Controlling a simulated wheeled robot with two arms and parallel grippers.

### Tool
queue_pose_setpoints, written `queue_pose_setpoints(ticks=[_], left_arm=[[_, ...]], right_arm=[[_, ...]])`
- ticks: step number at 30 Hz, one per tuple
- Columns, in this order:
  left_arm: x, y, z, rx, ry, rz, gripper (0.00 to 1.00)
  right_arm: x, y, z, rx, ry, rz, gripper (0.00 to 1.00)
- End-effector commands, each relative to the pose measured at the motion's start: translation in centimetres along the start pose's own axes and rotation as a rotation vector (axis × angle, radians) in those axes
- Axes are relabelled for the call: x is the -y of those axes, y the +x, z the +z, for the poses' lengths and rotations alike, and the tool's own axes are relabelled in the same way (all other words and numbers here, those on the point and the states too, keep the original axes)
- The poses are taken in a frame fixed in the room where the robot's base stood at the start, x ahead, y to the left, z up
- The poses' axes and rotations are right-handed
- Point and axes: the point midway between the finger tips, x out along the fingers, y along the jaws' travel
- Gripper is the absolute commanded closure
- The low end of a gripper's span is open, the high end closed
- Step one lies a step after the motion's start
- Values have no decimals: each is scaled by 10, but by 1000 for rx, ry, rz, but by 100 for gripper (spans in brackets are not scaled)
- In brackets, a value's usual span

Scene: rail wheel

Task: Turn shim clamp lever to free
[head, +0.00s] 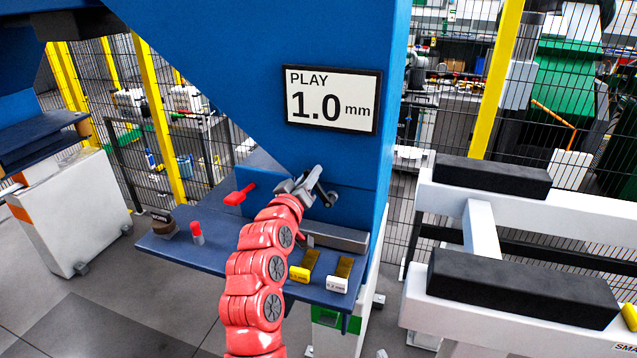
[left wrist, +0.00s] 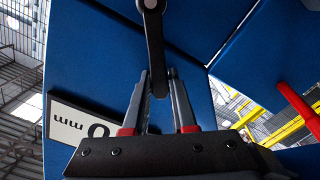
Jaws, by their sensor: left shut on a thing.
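The dark shim clamp lever (head: 322,194) is on the front of the blue machine housing, below the display. In the left wrist view the dark lever (left wrist: 155,40) runs down from its round pivot at the top, with its lower end between the fingers. My left gripper (head: 307,184), at the end of the red arm, is shut on the lever; it also shows in the left wrist view (left wrist: 160,82). The gripper partly hides the lever in the head view. My right gripper is in neither view.
A display (head: 332,99) reads "PLAY 1.0 mm". A red handle (head: 240,194) sticks out left of my gripper. The blue shelf (head: 190,258) below holds a red-topped piece (head: 197,233) and yellow and white tagged shims (head: 304,266). White rails with black pads (head: 491,176) stand at right.

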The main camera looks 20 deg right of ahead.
Motion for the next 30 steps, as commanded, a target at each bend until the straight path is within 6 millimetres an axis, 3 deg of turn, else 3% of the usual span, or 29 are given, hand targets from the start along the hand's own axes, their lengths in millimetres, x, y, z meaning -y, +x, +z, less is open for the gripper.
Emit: queue_pose_setpoints(ticks=[18, 30], left_arm=[[46, 0, 14, 3, -583, -6, 100], [62, 0, 28, 2, -869, -4, 100]], right_arm=[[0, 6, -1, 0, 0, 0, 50], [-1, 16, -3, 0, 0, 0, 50]])
